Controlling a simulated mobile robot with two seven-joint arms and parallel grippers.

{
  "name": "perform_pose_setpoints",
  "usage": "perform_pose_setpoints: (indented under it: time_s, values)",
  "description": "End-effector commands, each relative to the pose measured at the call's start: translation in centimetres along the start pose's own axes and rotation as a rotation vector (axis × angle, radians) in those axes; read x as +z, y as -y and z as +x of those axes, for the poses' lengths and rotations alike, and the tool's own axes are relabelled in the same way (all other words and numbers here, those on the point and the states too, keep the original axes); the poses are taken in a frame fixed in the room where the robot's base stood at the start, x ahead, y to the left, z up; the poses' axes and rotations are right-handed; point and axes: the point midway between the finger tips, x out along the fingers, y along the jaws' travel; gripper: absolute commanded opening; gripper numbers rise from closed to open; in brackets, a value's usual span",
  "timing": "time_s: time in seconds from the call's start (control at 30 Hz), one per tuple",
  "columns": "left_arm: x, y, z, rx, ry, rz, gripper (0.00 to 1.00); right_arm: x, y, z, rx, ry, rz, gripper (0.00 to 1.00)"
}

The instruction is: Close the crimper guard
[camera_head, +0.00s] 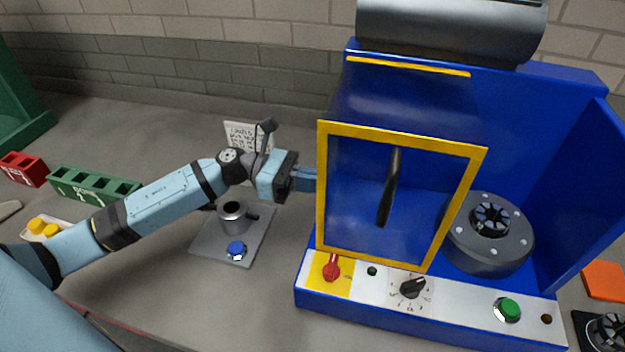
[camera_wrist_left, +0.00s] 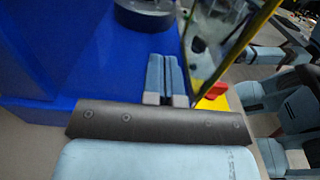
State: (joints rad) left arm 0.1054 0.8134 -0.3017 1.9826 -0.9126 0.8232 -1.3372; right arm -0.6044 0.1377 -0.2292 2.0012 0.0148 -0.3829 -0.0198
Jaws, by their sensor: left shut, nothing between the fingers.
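The crimper guard (camera_head: 345,190) is a clear panel with a yellow frame and a dark upright handle (camera_head: 391,188). In the head view it stands over the left part of the blue crimper (camera_head: 400,324), and the round grey die head (camera_head: 487,250) at right is uncovered. My left gripper (camera_head: 312,181) is at the left edge of the guard frame; whether it touches is unclear. In the left wrist view its two blue fingers (camera_wrist_left: 167,75) are together and empty, with the yellow frame (camera_wrist_left: 238,55) to their right. My right gripper is not in view.
The front panel has a red switch (camera_head: 331,267), a black dial (camera_head: 412,288) and a green button (camera_head: 508,309). A plate with a metal cup (camera_head: 234,216) and blue button (camera_head: 236,250) lies below my left arm. Bins (camera_head: 92,186) stand at left.

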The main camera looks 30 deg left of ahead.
Motion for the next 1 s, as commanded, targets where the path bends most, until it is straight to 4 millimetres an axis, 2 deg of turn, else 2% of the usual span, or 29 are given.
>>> perform_pose_setpoints:
  time_s: [0.23,0.43,0.57,0.77,1.0]
  values:
    - [-0.1,0.1,0.4,-0.002,0.002,-0.001,0.0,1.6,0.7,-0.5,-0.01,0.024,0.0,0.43]
    - [-0.1,0.1,0.5,-0.002,0.002,-0.001,0.0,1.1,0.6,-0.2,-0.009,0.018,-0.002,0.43]
    - [-0.1,0.1,1.4,-0.004,0.003,0.001,0.0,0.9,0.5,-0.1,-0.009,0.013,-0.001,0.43]
    - [0.1,0.1,5.3,-0.005,0.006,0.004,0.0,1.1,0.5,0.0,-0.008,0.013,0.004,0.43]
    - [0.3,0.1,12.3,-0.005,0.006,0.002,0.0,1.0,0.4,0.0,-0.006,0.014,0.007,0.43]
